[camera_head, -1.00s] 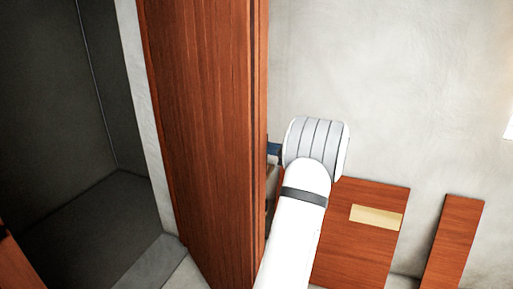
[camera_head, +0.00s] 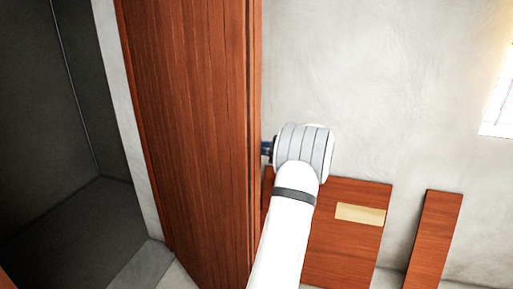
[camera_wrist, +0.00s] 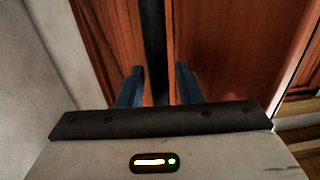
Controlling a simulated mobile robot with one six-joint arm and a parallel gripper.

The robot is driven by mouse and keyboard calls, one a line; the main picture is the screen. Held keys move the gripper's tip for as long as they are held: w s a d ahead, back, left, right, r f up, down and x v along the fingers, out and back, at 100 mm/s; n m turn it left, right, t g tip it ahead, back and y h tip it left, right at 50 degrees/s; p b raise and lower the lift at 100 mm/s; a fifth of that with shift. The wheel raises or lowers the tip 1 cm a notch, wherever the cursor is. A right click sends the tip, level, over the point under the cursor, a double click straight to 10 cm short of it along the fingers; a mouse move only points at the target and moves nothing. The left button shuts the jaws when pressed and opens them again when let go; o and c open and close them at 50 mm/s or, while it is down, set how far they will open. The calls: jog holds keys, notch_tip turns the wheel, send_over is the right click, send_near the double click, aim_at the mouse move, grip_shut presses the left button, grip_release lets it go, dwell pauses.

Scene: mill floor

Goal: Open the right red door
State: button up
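A tall red-brown wooden door (camera_head: 185,130) fills the middle of the head view, standing beside a dark doorway opening. My white arm reaches along its right side, and my gripper is mostly hidden behind the arm's end and the door edge. In the wrist view, my gripper (camera_wrist: 160,90) has its two blue fingers on either side of a dark upright bar (camera_wrist: 154,40), which looks like a door handle. Narrow gaps show between the bar and the fingers, so I see no firm hold. Red wood panels (camera_wrist: 230,45) lie behind the fingers.
The dark space (camera_head: 75,215) past the doorway looks empty. A pale wall (camera_head: 370,90) stands on the right, with a red board (camera_head: 345,250) carrying a yellow plate (camera_head: 360,214), and a narrow red board (camera_head: 435,235) beside it. A bright window (camera_head: 498,105) is at upper right.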

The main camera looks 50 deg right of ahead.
jog(key=shift+o, duration=0.2)
jog(key=shift+s+d, duration=0.1)
jog(key=shift+s, duration=0.1)
jog(key=shift+s+f, duration=0.1)
jog(key=shift+s, duration=0.05)
jog(key=b+v, duration=0.2)
jog(key=v, duration=0.5)
jog(key=shift+s+b, duration=0.25)
jog(key=shift+b, duration=0.1)
jog(key=shift+d, duration=0.1)
